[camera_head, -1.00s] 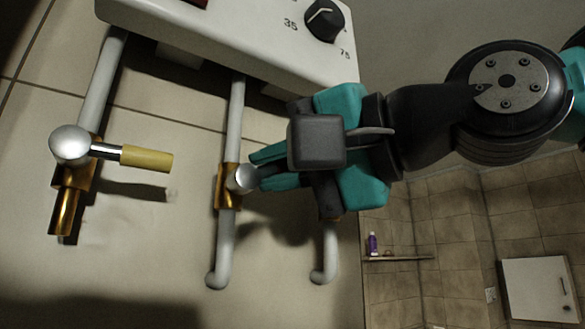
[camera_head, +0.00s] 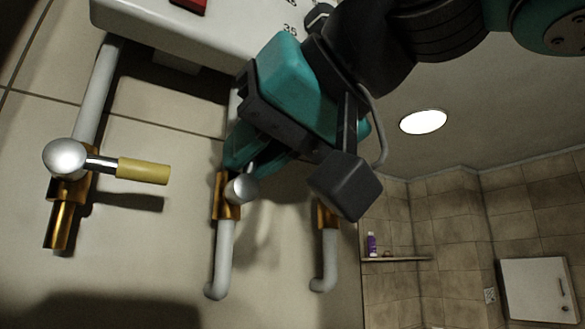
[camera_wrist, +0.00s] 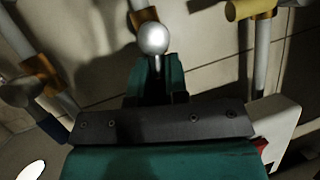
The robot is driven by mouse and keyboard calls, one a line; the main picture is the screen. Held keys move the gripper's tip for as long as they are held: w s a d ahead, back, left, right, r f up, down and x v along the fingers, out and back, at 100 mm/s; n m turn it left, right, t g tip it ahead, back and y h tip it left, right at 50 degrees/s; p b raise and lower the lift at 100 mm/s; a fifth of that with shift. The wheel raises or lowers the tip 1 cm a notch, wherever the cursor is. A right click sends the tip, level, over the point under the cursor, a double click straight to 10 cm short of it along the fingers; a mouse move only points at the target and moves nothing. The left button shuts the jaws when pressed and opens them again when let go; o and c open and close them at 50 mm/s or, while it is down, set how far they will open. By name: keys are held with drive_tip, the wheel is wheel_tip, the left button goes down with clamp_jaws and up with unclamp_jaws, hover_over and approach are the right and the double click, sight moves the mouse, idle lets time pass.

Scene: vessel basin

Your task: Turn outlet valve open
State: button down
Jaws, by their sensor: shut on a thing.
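The middle valve has a round silver knob (camera_head: 240,188) on a brass body (camera_head: 226,193), set in a white pipe. Its knob also shows in the wrist view (camera_wrist: 153,38), just beyond my fingertips. My gripper (camera_head: 248,158) is shut on the valve's handle, and the fingers cover most of it. In the wrist view the gripper (camera_wrist: 157,70) has a thin bright stem between its teal fingers. The gripper reaches down to the knob from the upper right, so the handle points upward. I cannot read a label naming the outlet valve.
A left valve (camera_head: 64,157) has a yellow handle (camera_head: 143,171) sticking out to the right. A right valve (camera_head: 327,214) is partly behind my wrist. A white box (camera_head: 160,22) with a dial is above. A shelf (camera_head: 395,259) and cabinet stand far right.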

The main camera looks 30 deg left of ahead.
drive_tip(key=shift+s+a+f+n+h, duration=0.3)
drive_tip(key=shift+s+f+n, duration=0.1)
drive_tip(key=shift+n, duration=0.2)
drive_tip(key=c, duration=1.2)
unclamp_jaws()
drive_tip(key=shift+s, duration=0.1)
drive_tip(key=shift+o, duration=0.2)
drive_tip(key=shift+r, duration=0.1)
drive_tip(key=shift+d+r, duration=0.1)
drive_tip(key=shift+d, duration=0.05)
drive_tip(key=shift+d+r, duration=0.1)
drive_tip(key=shift+d, duration=0.1)
drive_tip(key=v, duration=1.6)
drive_tip(key=shift+s+d, duration=0.25)
drive_tip(key=shift+s, duration=0.15)
